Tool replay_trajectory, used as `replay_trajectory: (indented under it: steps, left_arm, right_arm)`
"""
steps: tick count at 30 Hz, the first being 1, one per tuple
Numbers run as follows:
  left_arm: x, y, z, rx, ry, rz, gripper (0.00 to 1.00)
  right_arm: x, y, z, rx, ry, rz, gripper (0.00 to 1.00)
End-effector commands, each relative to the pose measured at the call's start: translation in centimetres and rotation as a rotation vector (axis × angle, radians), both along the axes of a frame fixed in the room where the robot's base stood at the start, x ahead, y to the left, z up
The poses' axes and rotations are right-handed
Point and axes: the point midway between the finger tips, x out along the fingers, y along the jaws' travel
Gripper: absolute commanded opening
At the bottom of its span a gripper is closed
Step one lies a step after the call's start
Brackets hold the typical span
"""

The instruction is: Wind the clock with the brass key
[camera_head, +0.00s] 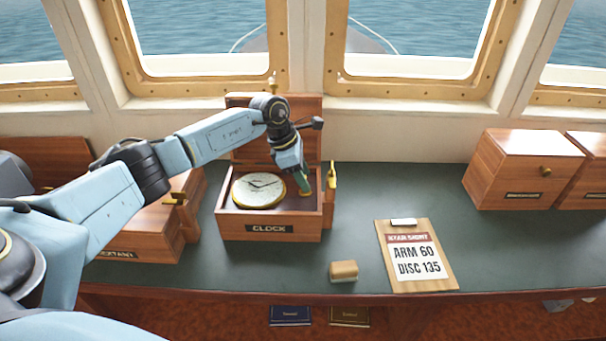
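The open wooden clock box (228,224), labelled CLOCK, stands on the green counter with its lid raised at the back. The round white clock face (258,190) lies face up inside. My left gripper (303,182) reaches down over the right part of the box, beside the face. A small brass piece (305,191) shows just under its fingertips; it may be the key, but I cannot tell whether it is held. Another upright brass piece (332,175) is at the box's right side. The finger gap is too small to read. My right gripper is out of view.
A clipboard (440,277) reading ARM 60, DISC 135 lies right of the box. A small tan block (344,271) sits near the front edge. A wooden case (155,217) is at left, and closed boxes (515,175) are at right. The counter (400,190) between is clear.

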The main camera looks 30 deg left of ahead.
Motion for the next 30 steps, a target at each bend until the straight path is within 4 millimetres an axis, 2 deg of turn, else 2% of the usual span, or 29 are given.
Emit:
replay_trajectory:
  steps: [1,7,20,30]
  left_arm:
    - [0.0,0.0,0.0,0.000,0.000,0.000,0.38]
    - [0.0,0.0,0.0,0.000,0.000,0.000,0.12]
    - [-0.1,0.0,0.1,0.002,0.001,0.093,0.12]
    - [-0.3,-0.1,0.3,0.001,0.000,0.372,0.12]
  right_arm:
    - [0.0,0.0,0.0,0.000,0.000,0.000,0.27]
    - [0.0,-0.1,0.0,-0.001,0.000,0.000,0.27]
    - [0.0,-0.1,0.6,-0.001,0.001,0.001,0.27]
    - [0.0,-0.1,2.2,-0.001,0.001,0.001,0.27]
